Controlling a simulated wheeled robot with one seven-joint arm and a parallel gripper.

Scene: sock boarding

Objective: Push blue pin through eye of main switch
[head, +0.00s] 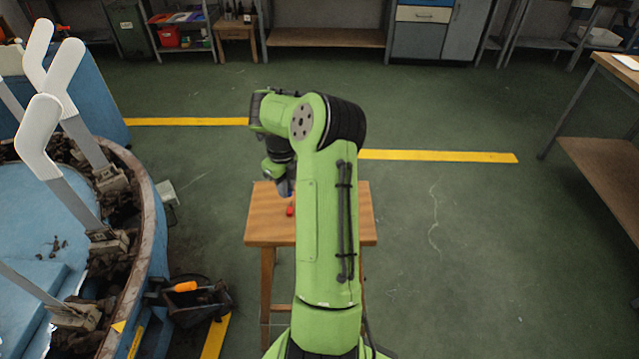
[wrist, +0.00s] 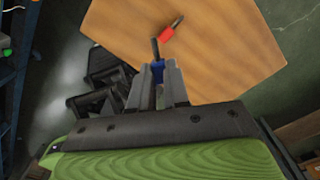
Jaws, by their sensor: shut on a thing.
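My gripper (wrist: 158,88) is shut on the blue pin, whose blue part (wrist: 157,68) shows between the fingertips in the wrist view. Its dark shaft points away from the fingers, over the wooden stool. In the head view my gripper (head: 285,188) is above the stool, largely in line with my arm. A red pin (wrist: 167,33) with a dark shaft lies on the stool top, apart from the blue one; it also shows in the head view (head: 290,211). I cannot make out the main switch or its eye; a small grey box (head: 168,192) sits at the machine's side.
The wooden stool (head: 262,228) stands in front of me. A round blue machine (head: 155,235) with several white-topped leg forms fills the left. A black tote (head: 205,307) with an orange-handled tool is beside it. A workbench (head: 612,68) is at right; green floor between is clear.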

